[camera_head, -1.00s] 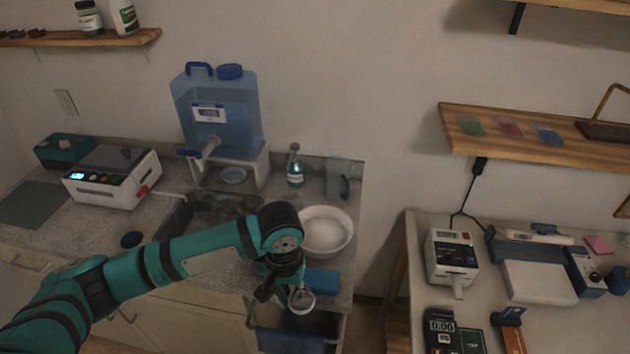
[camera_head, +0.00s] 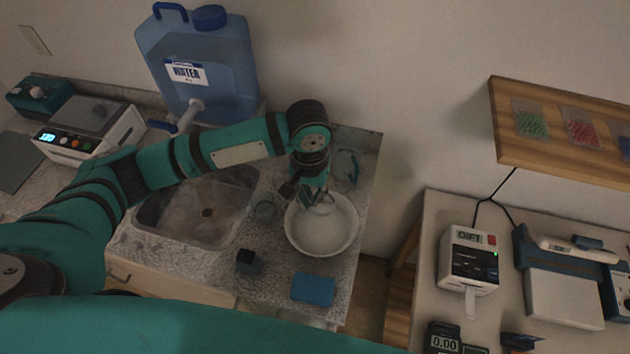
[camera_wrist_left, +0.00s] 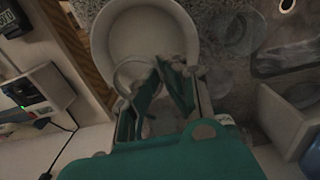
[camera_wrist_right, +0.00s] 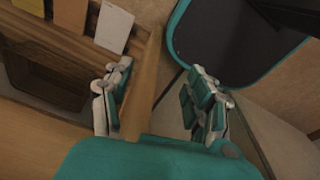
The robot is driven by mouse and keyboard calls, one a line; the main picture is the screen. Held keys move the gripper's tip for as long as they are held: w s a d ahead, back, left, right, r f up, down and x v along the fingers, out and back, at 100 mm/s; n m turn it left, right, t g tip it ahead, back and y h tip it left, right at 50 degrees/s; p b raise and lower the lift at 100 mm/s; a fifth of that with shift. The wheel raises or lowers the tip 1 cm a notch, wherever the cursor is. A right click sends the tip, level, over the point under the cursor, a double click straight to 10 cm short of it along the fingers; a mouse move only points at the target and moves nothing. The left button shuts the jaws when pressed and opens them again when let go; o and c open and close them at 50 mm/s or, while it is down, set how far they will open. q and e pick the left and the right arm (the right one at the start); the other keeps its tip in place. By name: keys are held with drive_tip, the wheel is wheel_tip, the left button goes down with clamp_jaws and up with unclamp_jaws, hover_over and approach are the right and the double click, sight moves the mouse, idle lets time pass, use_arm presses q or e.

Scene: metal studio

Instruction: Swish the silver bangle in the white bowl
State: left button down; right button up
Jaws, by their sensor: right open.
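The white bowl (camera_head: 322,251) stands on the speckled counter to the right of the sink, and it fills the top middle of the left wrist view (camera_wrist_left: 150,30). My left gripper (camera_head: 320,203) points down over the back part of the bowl. In the left wrist view its fingers (camera_wrist_left: 158,72) come together at the tips on the silver bangle (camera_wrist_left: 116,79), a thin ring. The bangle hangs at or over the bowl; I cannot tell how deep it is. My right gripper (camera_wrist_right: 160,82) is open and empty, away from the bowl.
A blue sponge (camera_head: 313,289) and a small dark block (camera_head: 249,261) lie in front of the bowl. A blue water jug (camera_head: 200,75) stands behind. A second table (camera_head: 425,285) is at the right.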

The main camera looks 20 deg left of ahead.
sight(311, 227)
use_arm(q)
drive_tip(key=shift+s+f+b, duration=0.4)
drive_tip(key=shift+s+b, duration=0.05)
drive_tip(key=shift+b, duration=0.15)
use_arm(e)
drive_tip(key=s+f, duration=0.2)
drive_tip(key=s, duration=0.3)
use_arm(q)
drive_tip(key=shift+w+f+b, duration=0.15)
drive_tip(key=shift+f+b, duration=0.15)
drive_tip(key=shift+w+f+b, duration=0.15)
drive_tip(key=shift+f+b, duration=0.8)
drive_tip(key=shift+b, duration=0.2)
drive_tip(key=shift+f+b, duration=0.9)
drive_tip(key=shift+b, duration=0.3)
drive_tip(key=shift+f, duration=2.9)
use_arm(e)
drive_tip(key=shift+w+f, duration=0.45)
drive_tip(key=shift+f, duration=0.4)
drive_tip(key=shift+w+f, duration=0.4)
drive_tip(key=shift+f, duration=0.4)
drive_tip(key=shift+w+f, duration=0.45)
drive_tip(key=shift+f, duration=0.4)
